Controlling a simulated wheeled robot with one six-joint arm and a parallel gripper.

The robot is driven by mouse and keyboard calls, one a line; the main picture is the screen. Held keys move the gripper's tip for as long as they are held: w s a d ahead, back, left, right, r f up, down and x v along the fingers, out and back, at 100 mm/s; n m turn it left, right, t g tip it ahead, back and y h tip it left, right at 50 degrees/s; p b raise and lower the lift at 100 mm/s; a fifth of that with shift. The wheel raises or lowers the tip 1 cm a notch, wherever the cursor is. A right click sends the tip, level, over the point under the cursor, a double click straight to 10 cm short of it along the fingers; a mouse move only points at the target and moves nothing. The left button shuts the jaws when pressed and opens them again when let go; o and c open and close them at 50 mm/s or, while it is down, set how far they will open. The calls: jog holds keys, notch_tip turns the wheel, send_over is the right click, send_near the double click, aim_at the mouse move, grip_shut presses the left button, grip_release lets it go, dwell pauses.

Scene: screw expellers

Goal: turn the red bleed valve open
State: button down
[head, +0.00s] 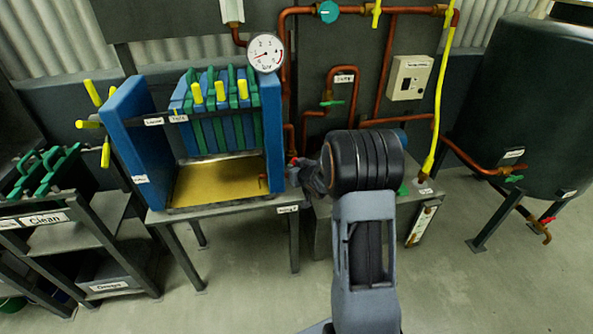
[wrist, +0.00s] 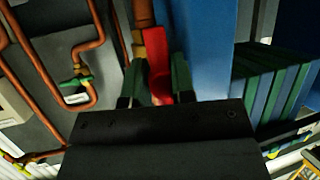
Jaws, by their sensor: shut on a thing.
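The red bleed valve handle (wrist: 158,72) shows large in the wrist view, beside a copper pipe (wrist: 155,42) and a blue end plate. Its long red lever runs up and to the left, and its lower end is between my jaws. My gripper (wrist: 156,88) is shut on the handle, one finger on each side. In the head view only a small red bit of the handle (head: 293,161) shows at the right side of the press, and my gripper (head: 303,172) reaches it from the right. My wrist hides part of the pipework there.
The blue and green filter press (head: 222,130) with a pressure gauge (head: 266,53) stands left of my gripper. Copper pipes and a green-handled valve (head: 331,103) are on the wall behind. A dark tank (head: 520,110) stands at the right. The floor in front is clear.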

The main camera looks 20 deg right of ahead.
jog(key=shift+w+a+r, duration=0.1)
jog(key=shift+a+r, duration=0.05)
jog(key=shift+a, duration=0.1)
jog(key=c, duration=1.1)
grip_release()
